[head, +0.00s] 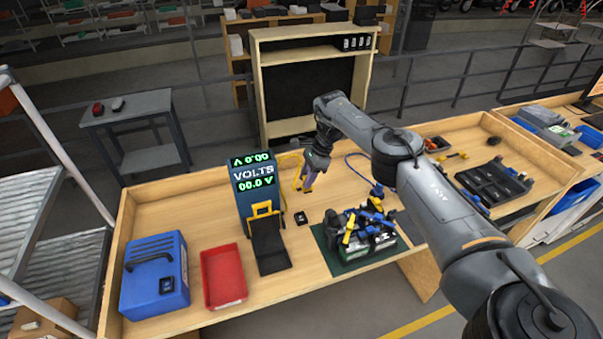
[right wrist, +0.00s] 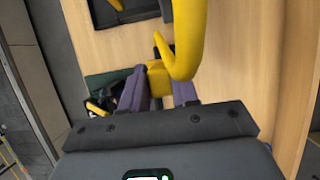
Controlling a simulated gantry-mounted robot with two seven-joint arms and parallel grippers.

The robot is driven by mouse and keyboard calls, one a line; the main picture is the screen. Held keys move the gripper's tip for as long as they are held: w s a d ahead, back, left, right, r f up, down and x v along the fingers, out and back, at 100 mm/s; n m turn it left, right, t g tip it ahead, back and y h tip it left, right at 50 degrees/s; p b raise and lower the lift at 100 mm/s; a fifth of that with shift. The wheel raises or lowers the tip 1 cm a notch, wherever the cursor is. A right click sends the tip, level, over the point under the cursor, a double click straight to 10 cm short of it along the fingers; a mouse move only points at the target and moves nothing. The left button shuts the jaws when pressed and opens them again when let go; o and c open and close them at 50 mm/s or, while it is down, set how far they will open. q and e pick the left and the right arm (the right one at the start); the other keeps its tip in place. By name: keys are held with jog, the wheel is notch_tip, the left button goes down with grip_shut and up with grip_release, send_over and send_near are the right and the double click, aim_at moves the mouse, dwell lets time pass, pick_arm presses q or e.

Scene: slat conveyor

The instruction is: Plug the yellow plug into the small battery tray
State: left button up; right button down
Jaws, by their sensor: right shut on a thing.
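My right gripper (head: 306,187) hangs over the middle of the wooden bench, with purple fingers pointing down. In the right wrist view, its fingers (right wrist: 160,92) are shut on the yellow plug (right wrist: 158,78), whose thick yellow cable (right wrist: 187,35) curves up in front of the camera. In the head view the plug is mostly hidden by the fingers; its yellow cable (head: 281,158) runs left towards the blue volt meter. I cannot tell for sure which thing is the small battery tray; a dark battery cluster (head: 342,238) with yellow and blue parts stands on a green mat. My left gripper is not in view.
The blue volt meter (head: 246,192) stands left of the gripper. A red bin (head: 223,276) and a blue case (head: 153,276) lie front left. A black tray (head: 492,186) lies on the right. A small black item (head: 300,218) and a blue cable (head: 357,160) are nearby.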

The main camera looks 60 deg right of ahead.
jog(key=s+d+p, duration=0.3)
jog(key=s+d, duration=0.1)
jog(key=s, duration=0.3)
jog(key=s+d+p, duration=0.3)
jog(key=s+d, duration=0.1)
jog(key=s, duration=0.4)
jog(key=shift+r, duration=0.15)
jog(key=shift+p, duration=0.55)
